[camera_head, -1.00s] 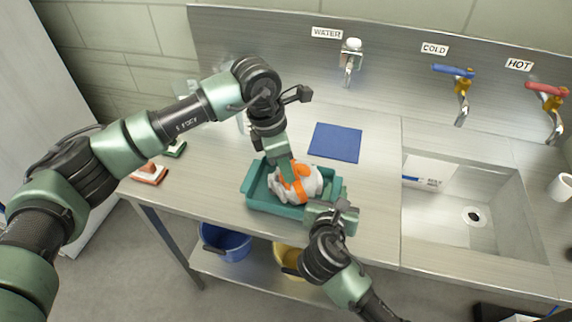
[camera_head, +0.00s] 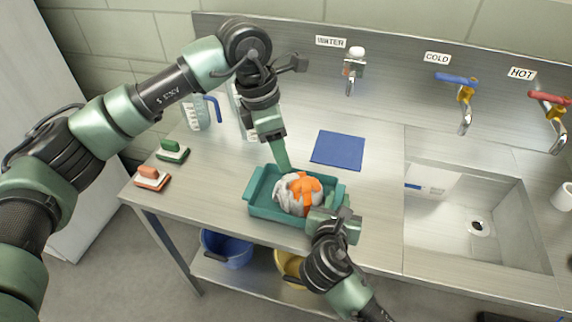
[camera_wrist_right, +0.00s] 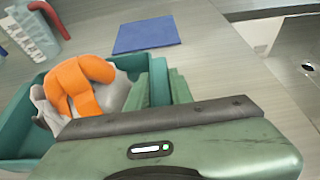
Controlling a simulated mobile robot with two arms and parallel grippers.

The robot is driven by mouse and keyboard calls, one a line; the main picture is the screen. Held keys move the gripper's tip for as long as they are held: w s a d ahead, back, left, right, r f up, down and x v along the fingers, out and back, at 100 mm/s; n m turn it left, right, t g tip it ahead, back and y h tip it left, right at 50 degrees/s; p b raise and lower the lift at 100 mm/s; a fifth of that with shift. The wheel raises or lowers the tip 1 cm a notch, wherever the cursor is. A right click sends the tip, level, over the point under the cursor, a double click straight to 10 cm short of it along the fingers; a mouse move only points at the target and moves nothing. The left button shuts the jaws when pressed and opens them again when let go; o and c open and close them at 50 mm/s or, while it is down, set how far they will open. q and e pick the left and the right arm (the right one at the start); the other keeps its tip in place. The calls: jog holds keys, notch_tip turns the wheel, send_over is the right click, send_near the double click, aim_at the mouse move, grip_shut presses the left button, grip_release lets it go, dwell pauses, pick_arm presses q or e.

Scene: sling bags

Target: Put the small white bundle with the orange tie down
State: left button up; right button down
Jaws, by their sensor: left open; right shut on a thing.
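The small white bundle with the orange tie (camera_head: 299,192) sits inside a teal tray (camera_head: 262,208) on the counter. In the right wrist view the bundle (camera_wrist_right: 82,88) lies against the tray's inner side. My left gripper (camera_head: 282,164) is open, with its fingers just above and behind the bundle, apart from it as far as I can tell. My right gripper (camera_head: 322,216) is at the tray's right front end, shut on the tray's right wall; in the right wrist view its fingers (camera_wrist_right: 162,88) overlap that wall, and the exact grip is partly hidden.
A blue cloth (camera_head: 338,149) lies flat behind the tray. The sink (camera_head: 450,235) is at the right. Green (camera_head: 172,151) and orange (camera_head: 152,178) brushes lie at the left, near a jug (camera_head: 196,113). Blue (camera_head: 226,248) and yellow (camera_head: 290,266) buckets stand below.

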pick_arm(q)
jog(key=v, duration=0.4)
pick_arm(e)
jog(key=c, duration=1.2)
grip_release()
jog(key=shift+o, duration=0.2)
